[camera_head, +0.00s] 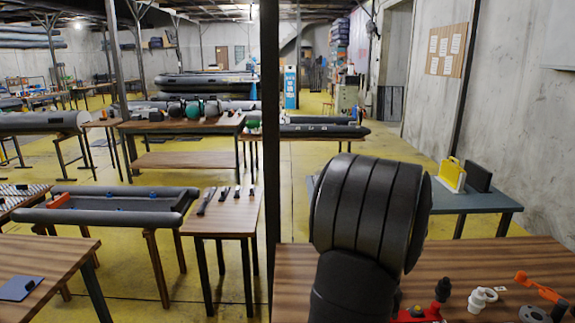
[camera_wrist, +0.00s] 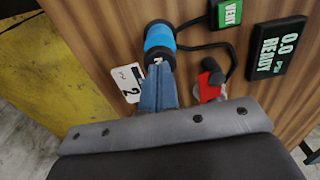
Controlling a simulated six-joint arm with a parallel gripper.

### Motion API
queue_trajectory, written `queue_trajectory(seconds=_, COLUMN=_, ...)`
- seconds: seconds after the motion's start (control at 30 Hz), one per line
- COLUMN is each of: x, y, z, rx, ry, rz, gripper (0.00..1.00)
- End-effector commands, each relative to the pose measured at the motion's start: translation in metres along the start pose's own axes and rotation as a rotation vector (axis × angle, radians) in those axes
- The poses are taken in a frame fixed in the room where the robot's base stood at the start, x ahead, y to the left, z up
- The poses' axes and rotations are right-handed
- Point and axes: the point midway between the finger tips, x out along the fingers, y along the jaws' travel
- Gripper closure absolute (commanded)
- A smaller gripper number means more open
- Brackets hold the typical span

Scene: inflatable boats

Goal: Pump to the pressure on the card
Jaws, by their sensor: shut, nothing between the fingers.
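In the wrist view, my gripper (camera_wrist: 158,68) is shut and empty, its bluish fingers pointing at a blue cylinder with black ends (camera_wrist: 160,40). The fingertips are at its near end; I cannot tell whether they touch it. A white card (camera_wrist: 127,82) lies to the left of the fingers and shows a "2"; its smaller marks are unclear. A black display (camera_wrist: 276,50) reads "0.0", with "READY" beside it. A small green screen (camera_wrist: 229,13) reads "VENT". In the head view, my arm hides the gripper, card and displays.
A red part with a black knob (camera_wrist: 211,82) sits right of the fingers, near a black cable. In the head view, white fittings (camera_head: 478,298) and an orange tool (camera_head: 537,285) lie on the right of the wooden bench (camera_head: 480,258). A dark post (camera_head: 271,150) stands left of my arm.

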Motion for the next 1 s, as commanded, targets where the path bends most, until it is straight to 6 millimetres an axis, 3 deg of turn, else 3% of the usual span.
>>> queue_trajectory(seconds=0.4, x=0.001, y=0.0, z=0.0, rx=0.0, ry=0.0, rz=0.0, gripper=1.0)
queue_trajectory(seconds=1.0, x=0.025, y=0.0, z=0.0, rx=0.0, ry=-0.001, rz=0.001, gripper=1.0)
